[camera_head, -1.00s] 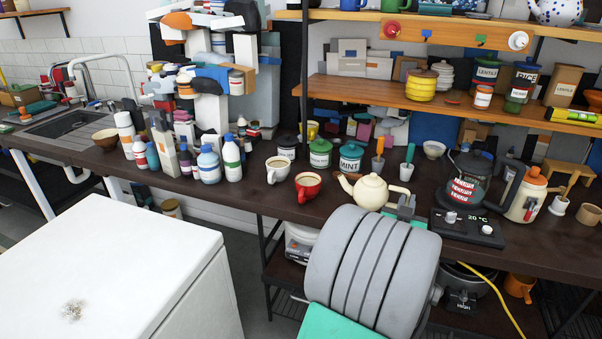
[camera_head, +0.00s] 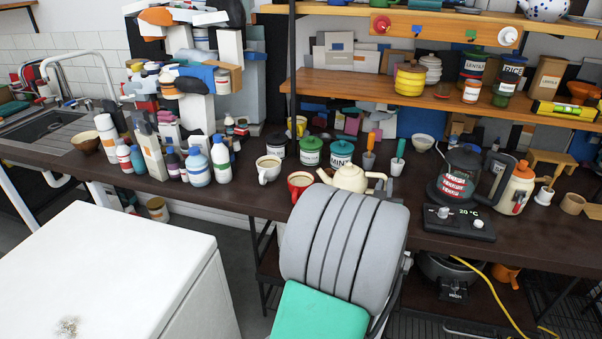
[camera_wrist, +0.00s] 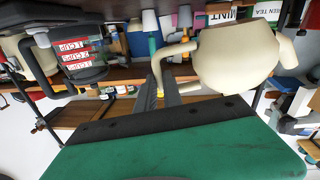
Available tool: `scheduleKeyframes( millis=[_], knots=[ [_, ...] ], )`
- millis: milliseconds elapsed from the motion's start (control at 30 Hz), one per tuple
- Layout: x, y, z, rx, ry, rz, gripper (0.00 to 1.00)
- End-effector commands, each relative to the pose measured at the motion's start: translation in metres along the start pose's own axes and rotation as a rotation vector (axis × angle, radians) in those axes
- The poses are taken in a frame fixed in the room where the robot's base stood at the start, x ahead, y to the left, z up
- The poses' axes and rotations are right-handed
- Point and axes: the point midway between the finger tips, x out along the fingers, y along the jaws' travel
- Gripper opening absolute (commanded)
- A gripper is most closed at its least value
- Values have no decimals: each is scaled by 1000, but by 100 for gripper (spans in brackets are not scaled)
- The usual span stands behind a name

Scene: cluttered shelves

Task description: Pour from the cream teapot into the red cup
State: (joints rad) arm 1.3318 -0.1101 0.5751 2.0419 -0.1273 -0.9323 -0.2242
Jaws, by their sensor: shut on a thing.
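The cream teapot (camera_head: 350,178) is behind my grey arm in the head view, its spout pointing left toward the red cup (camera_head: 300,184). The teapot looks about level, its lower part hidden by my arm. The spout tip is close to the cup's right rim, and I cannot tell whether it is over it. The cup stands upright on the dark counter, partly covered by my arm. In the wrist view, my gripper (camera_wrist: 163,88) is shut on the handle of the teapot (camera_wrist: 235,55). The red cup is not seen there.
A cream mug (camera_head: 268,168) stands left of the cup. A white-topped block (camera_head: 110,270) is at front left.

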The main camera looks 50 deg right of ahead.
Motion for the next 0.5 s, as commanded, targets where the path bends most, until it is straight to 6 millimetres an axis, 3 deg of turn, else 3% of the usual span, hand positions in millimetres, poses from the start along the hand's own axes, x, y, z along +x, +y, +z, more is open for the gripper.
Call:
scheduleKeyframes(
  millis=[33,133,500],
  knots=[
    [0,-2,-15,-21,7,-2,0],
    [0,-8,-22,-71,7,-3,0],
    [1,-14,-30,-135,8,-1,0]
  ],
)
